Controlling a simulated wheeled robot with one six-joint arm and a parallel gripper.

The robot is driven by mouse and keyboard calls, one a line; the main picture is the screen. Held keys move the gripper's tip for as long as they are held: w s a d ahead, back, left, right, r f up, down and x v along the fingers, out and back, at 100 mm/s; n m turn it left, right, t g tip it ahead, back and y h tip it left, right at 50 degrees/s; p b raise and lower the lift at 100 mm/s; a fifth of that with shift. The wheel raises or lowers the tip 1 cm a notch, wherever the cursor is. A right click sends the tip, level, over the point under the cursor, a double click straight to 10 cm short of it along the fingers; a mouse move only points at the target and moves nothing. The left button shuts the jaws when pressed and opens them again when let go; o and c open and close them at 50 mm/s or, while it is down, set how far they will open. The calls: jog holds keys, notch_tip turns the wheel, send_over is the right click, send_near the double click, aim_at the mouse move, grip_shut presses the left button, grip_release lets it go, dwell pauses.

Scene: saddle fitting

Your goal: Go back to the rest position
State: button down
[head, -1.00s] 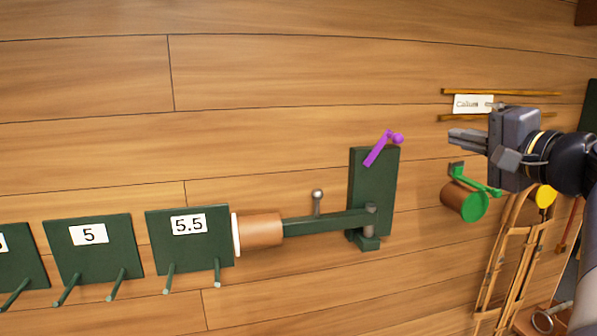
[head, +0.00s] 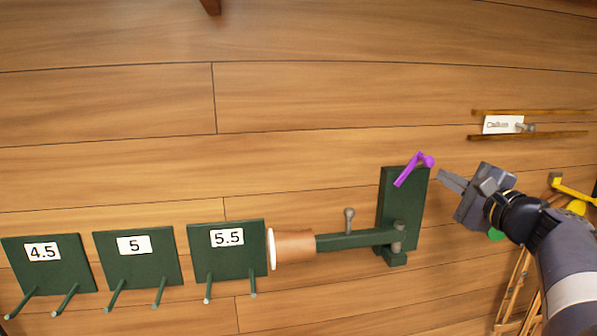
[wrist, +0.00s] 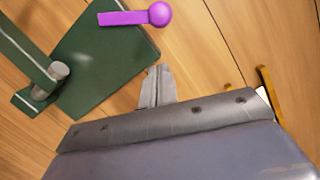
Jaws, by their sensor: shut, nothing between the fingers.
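My gripper (head: 449,178) is shut and empty. In the head view it points left, just right of the purple lever (head: 414,168) at the top of a green wall plate (head: 401,213). In the wrist view the closed fingertips (wrist: 158,85) show in front of the wood wall. There the purple lever (wrist: 136,17) lies beyond them and the green plate (wrist: 105,65) is to their left. I see a gap between fingertips and lever in both views; how far they are apart in depth, I cannot tell.
A green arm (head: 350,240) with a copper-coloured cup (head: 294,247) extends left from the plate. Green panels marked 4.5 (head: 48,268), 5 (head: 137,268) and 5.5 (head: 228,252), each with pegs, stand lower left. A white card (head: 502,124) sits between yellow rails at right.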

jog(key=f+m, duration=0.1)
jog(key=f+m+p, duration=0.1)
jog(key=m, duration=0.1)
jog(key=shift+s+t+h, duration=0.3)
jog(key=shift+s, duration=0.05)
